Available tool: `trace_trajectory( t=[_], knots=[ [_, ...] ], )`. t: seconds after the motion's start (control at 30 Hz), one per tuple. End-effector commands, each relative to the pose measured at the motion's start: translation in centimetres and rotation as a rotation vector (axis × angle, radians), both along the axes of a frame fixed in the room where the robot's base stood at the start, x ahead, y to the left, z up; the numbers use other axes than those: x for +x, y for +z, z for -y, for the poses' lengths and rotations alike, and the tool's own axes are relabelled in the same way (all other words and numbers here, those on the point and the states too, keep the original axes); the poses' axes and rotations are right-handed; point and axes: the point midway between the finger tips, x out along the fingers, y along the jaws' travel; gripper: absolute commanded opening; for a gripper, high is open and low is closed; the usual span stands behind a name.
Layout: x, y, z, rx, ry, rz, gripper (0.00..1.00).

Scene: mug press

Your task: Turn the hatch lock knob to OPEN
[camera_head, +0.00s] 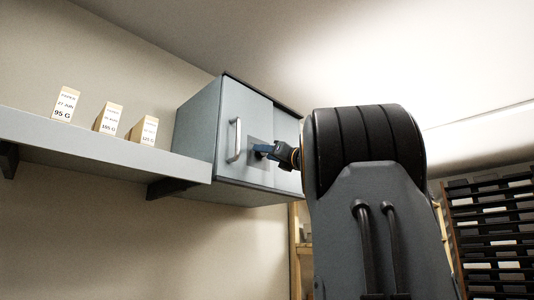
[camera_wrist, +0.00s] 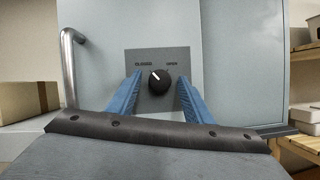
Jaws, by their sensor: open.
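The hatch lock knob (camera_wrist: 159,79) is a round black knob with a white pointer line on a dark grey plate (camera_wrist: 178,56). The plate reads CLOSED at upper left and OPEN at upper right. The pointer slants up and left, toward CLOSED. My gripper (camera_wrist: 159,87) is open, with one blue finger on each side of the knob and visible gaps between them. In the head view my gripper (camera_head: 262,150) is at the front of the grey hatch box (camera_head: 200,128); the knob is hidden there behind the gripper.
A metal bar handle (camera_head: 236,140) stands out left of the plate; it also shows in the wrist view (camera_wrist: 69,70). A grey shelf (camera_head: 100,147) with labelled blocks (camera_head: 110,118) runs to the left of the box. A dark rack (camera_head: 495,235) stands at right.

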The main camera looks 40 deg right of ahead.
Motion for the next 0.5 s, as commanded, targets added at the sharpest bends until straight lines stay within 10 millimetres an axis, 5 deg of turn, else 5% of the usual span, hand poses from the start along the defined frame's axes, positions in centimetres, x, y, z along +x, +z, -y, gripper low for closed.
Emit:
trace_trajectory(
  t=[0.07, 0.3, 0.5],
  knots=[
    [-0.01, -0.02, 0.01, 0.0, 0.0, 0.0, 0.45],
    [-0.02, -0.02, 0.01, 0.001, 0.0, 0.0, 0.05],
    [-0.03, 0.0, -0.03, 0.012, 0.001, -0.001, 0.05]
  ],
)
